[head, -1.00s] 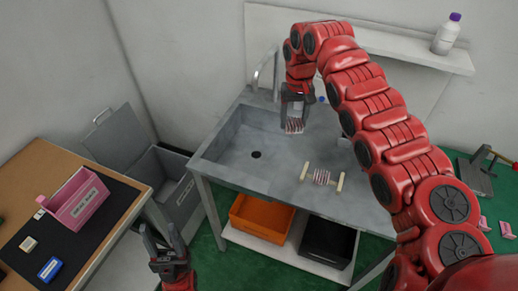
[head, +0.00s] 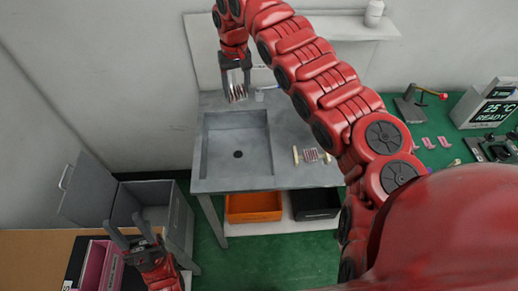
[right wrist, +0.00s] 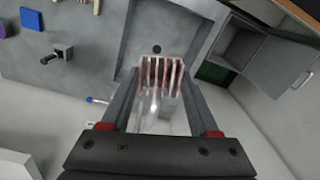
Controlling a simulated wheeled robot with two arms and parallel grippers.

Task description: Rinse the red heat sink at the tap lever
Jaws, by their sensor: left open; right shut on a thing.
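My right gripper (head: 236,82) is shut on the red heat sink (head: 238,94), a finned block with red and pale stripes. It hangs over the back edge of the grey sink (head: 210,150). In the right wrist view the heat sink (right wrist: 160,76) sits between the fingers, and a pale, clear streak shows just below it; I cannot tell if it is water. A pale tap lever (head: 266,89) lies right of the gripper; its blue tip (right wrist: 92,100) shows in the right wrist view. The tap spout is mostly hidden. My left gripper (head: 129,230) is open and empty.
Another striped heat sink (head: 311,155) lies between wooden bars on the counter, right of the basin. An orange bin (head: 253,207) and a black bin (head: 314,204) stand below. A pink bin (head: 98,266) is at lower left, near an open grey box (head: 150,200).

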